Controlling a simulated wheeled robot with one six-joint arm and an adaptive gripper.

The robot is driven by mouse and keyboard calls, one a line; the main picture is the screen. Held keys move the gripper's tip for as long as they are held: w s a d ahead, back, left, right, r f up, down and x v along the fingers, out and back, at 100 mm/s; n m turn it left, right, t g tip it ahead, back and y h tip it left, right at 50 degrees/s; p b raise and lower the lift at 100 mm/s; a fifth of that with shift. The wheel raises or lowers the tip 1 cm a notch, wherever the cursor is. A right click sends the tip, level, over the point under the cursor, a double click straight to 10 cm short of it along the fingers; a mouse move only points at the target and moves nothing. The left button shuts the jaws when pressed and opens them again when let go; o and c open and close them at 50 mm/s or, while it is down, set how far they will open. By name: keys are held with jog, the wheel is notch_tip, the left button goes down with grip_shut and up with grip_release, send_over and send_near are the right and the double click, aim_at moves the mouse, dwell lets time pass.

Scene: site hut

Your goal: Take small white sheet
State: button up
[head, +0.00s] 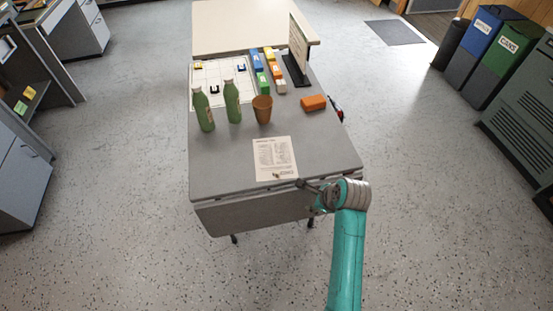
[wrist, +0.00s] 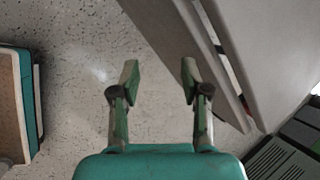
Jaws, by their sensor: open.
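The small white sheet (head: 272,152), printed with dark text, lies flat on the grey table near its front edge in the head view. My gripper (head: 301,185) is at the table's front edge, just right of and nearer than the sheet. In the wrist view my gripper (wrist: 161,75) is open and empty, its two fingers well apart. Floor and the table's grey edge show beyond them; the sheet does not show there.
On the table (head: 215,175) behind the sheet stand two green bottles (head: 232,102) and a brown cup (head: 262,110). An orange block (head: 313,103) lies to the right. Farther back are a white board sheet (head: 208,80), coloured boxes and an upright sign (head: 298,50).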

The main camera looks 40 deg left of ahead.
aim_at(278, 172)
jog(key=w+a+r+m+g, duration=0.1)
jog(key=a+r+m+g, duration=0.15)
jog(key=a+r, duration=0.9)
jog(key=shift+n+h, duration=0.25)
jog(key=shift+h, duration=0.05)
jog(key=shift+d+x, duration=0.15)
jog(key=shift+x, duration=2.05)
jog(key=shift+d+x, duration=0.15)
jog(key=shift+x, duration=2)
jog(key=shift+f, duration=0.15)
grip_shut()
